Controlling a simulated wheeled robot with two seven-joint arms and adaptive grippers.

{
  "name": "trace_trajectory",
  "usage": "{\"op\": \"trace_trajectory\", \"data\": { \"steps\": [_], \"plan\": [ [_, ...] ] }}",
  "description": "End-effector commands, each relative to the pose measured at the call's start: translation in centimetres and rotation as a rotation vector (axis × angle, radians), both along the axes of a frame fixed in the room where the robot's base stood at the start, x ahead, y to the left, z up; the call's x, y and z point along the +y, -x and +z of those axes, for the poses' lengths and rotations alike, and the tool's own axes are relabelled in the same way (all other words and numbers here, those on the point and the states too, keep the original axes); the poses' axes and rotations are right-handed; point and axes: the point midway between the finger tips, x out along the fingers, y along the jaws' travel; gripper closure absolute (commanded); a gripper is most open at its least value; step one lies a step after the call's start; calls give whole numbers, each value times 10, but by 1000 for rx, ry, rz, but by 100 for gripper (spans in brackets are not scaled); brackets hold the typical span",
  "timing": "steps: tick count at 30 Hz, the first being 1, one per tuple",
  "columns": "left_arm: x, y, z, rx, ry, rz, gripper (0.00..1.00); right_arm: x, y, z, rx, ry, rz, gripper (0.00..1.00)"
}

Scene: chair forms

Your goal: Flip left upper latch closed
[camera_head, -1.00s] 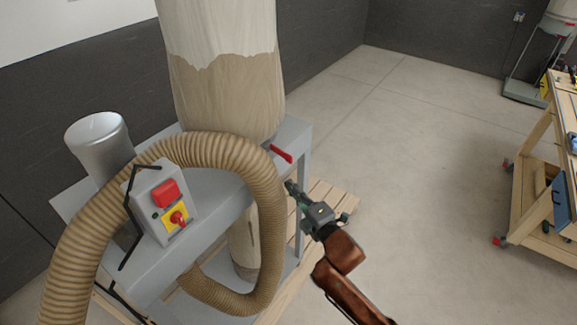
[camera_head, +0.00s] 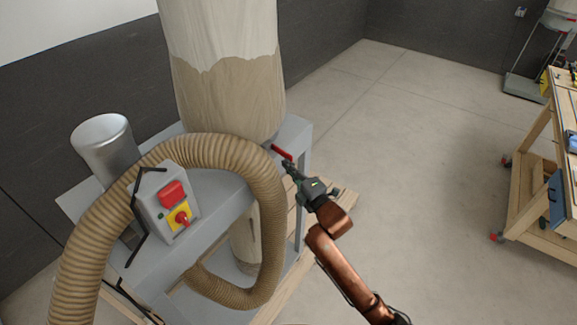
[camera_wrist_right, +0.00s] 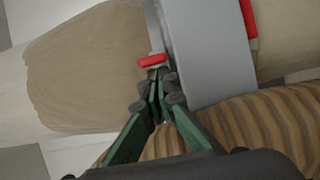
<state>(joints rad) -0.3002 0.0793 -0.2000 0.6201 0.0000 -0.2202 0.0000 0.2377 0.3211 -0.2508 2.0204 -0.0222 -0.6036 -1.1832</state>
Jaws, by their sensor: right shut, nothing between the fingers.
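A red latch handle (camera_head: 281,152) sits at the right side of the dust collector's grey housing, by the foot of the upper filter bag. My right gripper (camera_head: 288,166) is just below and beside this latch, its fingers shut with nothing between them. In the right wrist view the red latch (camera_wrist_right: 153,61) lies just beyond the closed fingertips (camera_wrist_right: 158,78). I cannot tell whether they touch. My left gripper is not in view.
A ribbed hose (camera_head: 268,190) arches in front of the housing, close to my right arm. A switch box (camera_head: 168,200) with red and yellow parts stands left. A wooden workbench (camera_head: 530,170) is at the right. The floor between is clear.

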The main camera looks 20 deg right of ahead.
Motion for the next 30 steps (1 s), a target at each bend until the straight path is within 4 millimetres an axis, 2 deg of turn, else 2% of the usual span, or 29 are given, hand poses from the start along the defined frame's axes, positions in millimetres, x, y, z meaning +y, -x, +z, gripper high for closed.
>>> {"op": "trace_trajectory", "data": {
  "steps": [23,30],
  "plan": [
    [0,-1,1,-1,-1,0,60,-17,0,0,0,3,61,100],
    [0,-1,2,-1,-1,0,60,-30,0,0,1,7,102,100]
  ]
}}
